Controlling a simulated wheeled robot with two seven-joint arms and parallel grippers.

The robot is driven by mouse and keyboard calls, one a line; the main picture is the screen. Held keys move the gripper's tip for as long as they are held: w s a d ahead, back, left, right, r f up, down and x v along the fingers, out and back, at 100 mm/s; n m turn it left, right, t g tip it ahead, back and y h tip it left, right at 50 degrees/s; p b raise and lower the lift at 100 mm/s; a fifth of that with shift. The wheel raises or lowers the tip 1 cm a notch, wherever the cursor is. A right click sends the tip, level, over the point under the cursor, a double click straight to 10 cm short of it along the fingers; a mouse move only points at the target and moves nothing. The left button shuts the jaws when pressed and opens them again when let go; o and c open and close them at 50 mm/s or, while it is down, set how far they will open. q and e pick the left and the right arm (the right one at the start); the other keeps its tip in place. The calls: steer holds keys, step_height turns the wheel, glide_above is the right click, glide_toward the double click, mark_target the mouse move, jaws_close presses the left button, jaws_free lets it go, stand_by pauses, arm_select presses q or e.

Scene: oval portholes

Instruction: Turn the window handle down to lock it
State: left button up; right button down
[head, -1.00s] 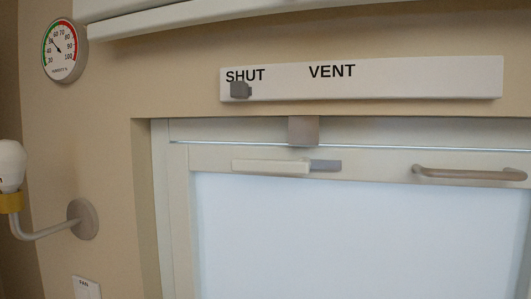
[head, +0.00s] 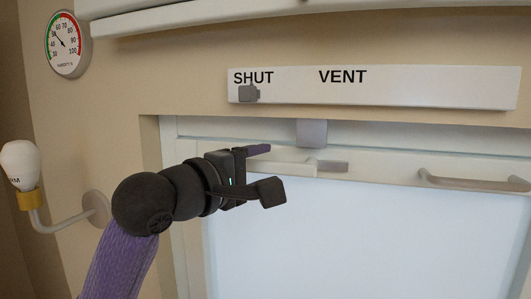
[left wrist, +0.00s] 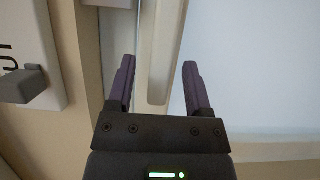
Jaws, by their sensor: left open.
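The window handle (head: 292,168) is a pale bar with a greyer right end, lying level on the top rail of the window frame. My left gripper (head: 265,171) is open, reaching in from the left at the handle's left end, one finger above its line and one below. In the left wrist view the handle (left wrist: 162,55) runs between the two spread fingers (left wrist: 158,85), with a gap to each. I cannot tell how far the fingertips are from the frame in depth. My gripper hides part of the handle's left end in the head view. My right gripper is not in view.
A grey block (head: 311,133) sits on the frame just above the handle. A fixed-looking pull bar (head: 473,182) is to the right. Above is a SHUT/VENT strip (head: 400,87) with a grey slider (head: 248,93) under SHUT. A wall lamp (head: 22,165) and round dial (head: 68,44) are at left.

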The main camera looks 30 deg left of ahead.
arm_select(q)
steer(key=shift+w+d, duration=0.1)
steer(key=shift+w, duration=0.8)
jaws_close()
stand_by(0.8)
